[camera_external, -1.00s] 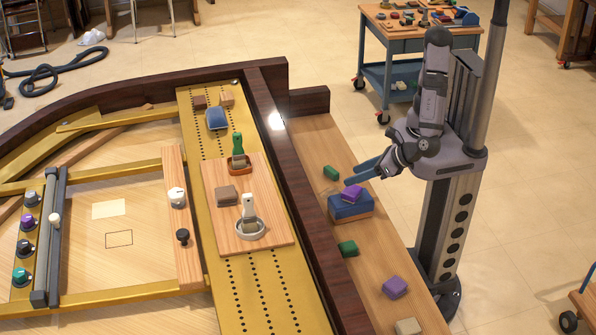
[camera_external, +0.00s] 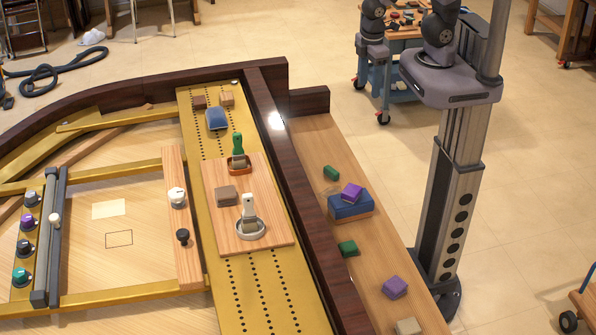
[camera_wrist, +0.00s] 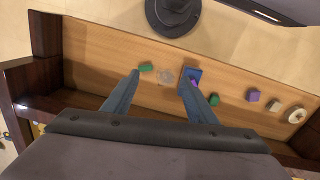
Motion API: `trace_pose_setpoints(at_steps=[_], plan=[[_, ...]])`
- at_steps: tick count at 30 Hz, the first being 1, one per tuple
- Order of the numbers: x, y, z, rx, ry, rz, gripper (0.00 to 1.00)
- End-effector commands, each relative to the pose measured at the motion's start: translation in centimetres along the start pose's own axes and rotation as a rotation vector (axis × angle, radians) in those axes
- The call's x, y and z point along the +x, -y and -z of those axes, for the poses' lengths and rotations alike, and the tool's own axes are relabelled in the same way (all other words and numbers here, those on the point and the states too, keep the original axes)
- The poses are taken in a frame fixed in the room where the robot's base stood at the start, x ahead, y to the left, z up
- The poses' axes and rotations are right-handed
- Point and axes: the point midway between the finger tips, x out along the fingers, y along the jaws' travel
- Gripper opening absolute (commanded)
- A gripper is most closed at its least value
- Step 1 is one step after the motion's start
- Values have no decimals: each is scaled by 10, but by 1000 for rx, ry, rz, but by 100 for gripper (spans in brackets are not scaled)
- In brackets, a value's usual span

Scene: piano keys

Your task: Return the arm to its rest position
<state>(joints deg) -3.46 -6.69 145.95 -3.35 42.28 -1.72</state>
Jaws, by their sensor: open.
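My gripper (camera_wrist: 160,84) shows in the wrist view with its two blue-grey fingers spread apart and nothing between them. It is high above the wooden key shelf (camera_wrist: 88,55), looking down on it. A purple block (camera_external: 351,193) sits on a blue block (camera_external: 350,211) on the shelf. In the wrist view the blue block (camera_wrist: 189,72) lies below the right fingertip, partly covered by that finger.
Green blocks (camera_external: 348,248), a purple block (camera_external: 395,287) and a beige block (camera_external: 408,326) lie on the shelf. A dark wooden rail (camera_external: 297,170) divides it from a board (camera_external: 270,215) with tools. A blue cart (camera_external: 384,85) stands behind my arm.

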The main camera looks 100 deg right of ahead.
Motion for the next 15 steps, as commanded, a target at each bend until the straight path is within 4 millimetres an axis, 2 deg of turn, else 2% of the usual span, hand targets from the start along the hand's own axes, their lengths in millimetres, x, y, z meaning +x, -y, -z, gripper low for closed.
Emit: trace_pose_setpoints(at_steps=[1, 8, 11, 15], plan=[[-11, -2, 0, 50, -9, 14, 52], [-16, -4, 1, 134, -28, 39, 52], [-10, -4, 1, 133, -28, 39, 52], [8, -3, 2, 131, -27, 39, 52]])
